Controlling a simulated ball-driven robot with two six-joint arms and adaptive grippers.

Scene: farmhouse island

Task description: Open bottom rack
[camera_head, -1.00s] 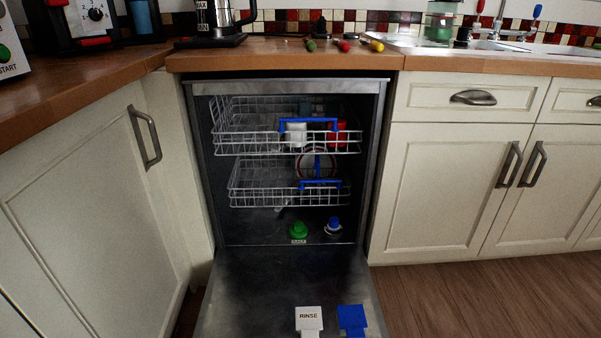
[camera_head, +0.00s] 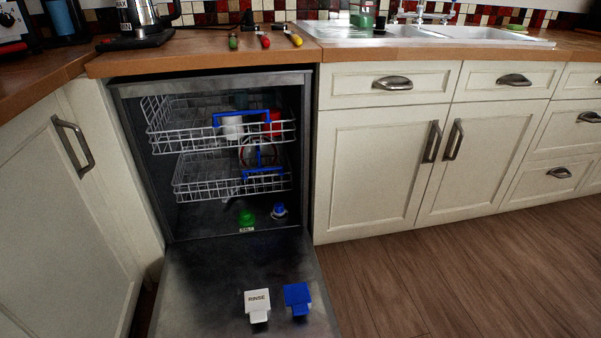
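The bottom rack (camera_head: 185,190) is a white wire basket with a blue handle (camera_head: 264,172), inside the open dishwasher (camera_head: 118,130). It sits within the cavity, its front edge a little further out on the right. A round plate or dish (camera_head: 250,153) stands in it. The upper rack (camera_head: 172,145) is above it with its own blue handle (camera_head: 241,114), a white cup (camera_head: 232,128) and a red cup (camera_head: 271,123). The dishwasher door (camera_head: 205,280) is folded down in front.
A green knob (camera_head: 246,218) and a blue-white one (camera_head: 279,210) are on the cavity floor. Cabinets (camera_head: 380,165) stand right; open wooden floor (camera_head: 450,285) lies in front.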

